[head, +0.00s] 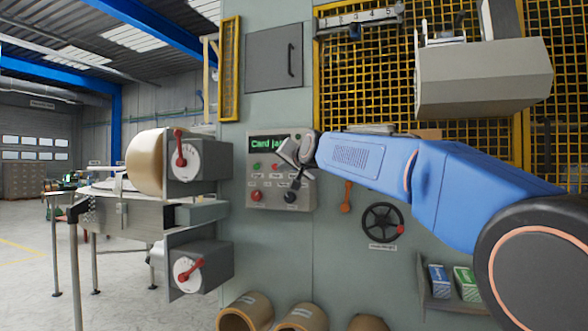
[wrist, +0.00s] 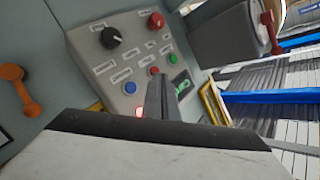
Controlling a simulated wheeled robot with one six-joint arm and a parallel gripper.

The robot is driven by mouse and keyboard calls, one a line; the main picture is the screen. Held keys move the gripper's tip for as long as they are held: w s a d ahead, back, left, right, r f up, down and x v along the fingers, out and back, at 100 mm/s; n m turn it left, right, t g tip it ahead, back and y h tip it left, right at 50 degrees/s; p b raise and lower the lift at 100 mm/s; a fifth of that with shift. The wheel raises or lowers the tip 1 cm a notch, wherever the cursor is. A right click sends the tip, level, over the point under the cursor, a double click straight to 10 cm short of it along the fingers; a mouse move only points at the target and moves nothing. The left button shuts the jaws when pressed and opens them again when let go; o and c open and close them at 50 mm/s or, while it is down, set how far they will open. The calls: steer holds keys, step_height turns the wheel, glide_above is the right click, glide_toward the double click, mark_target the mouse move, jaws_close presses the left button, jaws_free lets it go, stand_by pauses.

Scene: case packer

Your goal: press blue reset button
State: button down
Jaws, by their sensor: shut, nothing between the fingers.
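The blue button (wrist: 130,87) shows on the grey control panel (wrist: 90,60) in the wrist view, uncovered. My gripper (wrist: 157,82) is shut and empty; its dark fingers stand in front of the panel, to the right of the blue button in that view. I cannot tell how far the fingertips are from the panel face. In the head view my gripper (head: 296,184) is over the right part of the panel (head: 254,196) and hides the blue button there. The panel's display (head: 262,143) reads "Card ja", the rest being covered.
An orange lever (head: 346,197) and a handwheel (head: 382,222) are to the panel's right. Dial boxes (head: 190,161) stand at its left.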

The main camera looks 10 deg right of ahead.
steer(key=w+d, duration=0.4)
steer(key=w, duration=0.2)
steer(key=shift+d, duration=0.3)
steer(key=shift+w, duration=0.2)
stand_by(1.8)
steer(key=shift+w+d, duration=0.25)
steer(key=shift+w+d, duration=0.25)
steer(key=shift+w, duration=0.1)
stand_by(1.0)
steer(key=shift+s, duration=0.1)
steer(key=shift+s+a, duration=0.5)
steer(key=shift+s, duration=0.1)
steer(key=shift+s, duration=0.1)
steer(key=s+a, duration=0.1)
steer(key=s, duration=0.1)
steer(key=s+a, duration=0.2)
stand_by(0.7)
